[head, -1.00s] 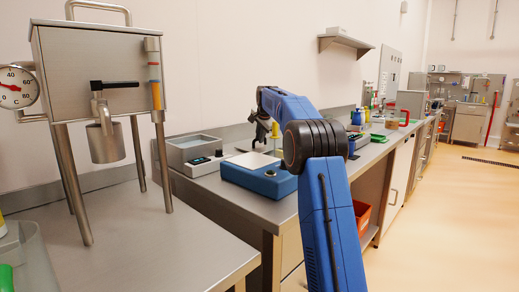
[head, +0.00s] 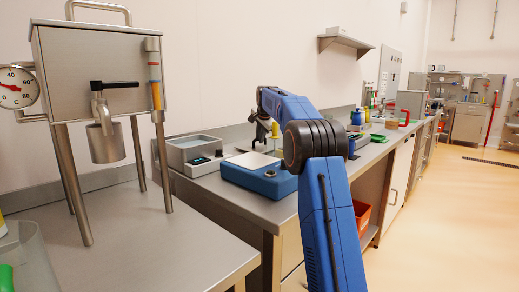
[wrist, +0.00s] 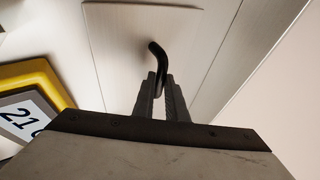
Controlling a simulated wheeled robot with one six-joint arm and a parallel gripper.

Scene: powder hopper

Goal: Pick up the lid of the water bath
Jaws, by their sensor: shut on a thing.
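The water bath (head: 194,152) is a grey metal box on the bench behind the blue-based device, and its top is open with a pale surface inside. My gripper (head: 259,143) is small in the head view, beyond the blue-based device and right of the bath. In the wrist view my gripper (wrist: 160,82) is shut on a black curved handle (wrist: 153,52), which I take for the lid's. Pale flat metal lies behind the handle. The lid's outline is hard to make out, and I cannot tell whether it is clear of the bench.
A blue-based device (head: 258,178) stands near the bench's front edge. A steel hopper (head: 98,65) on legs stands at the left. A yellow-edged display (wrist: 30,100) reading 21 is left of my gripper in the wrist view. Bottles and trays stand farther along the bench.

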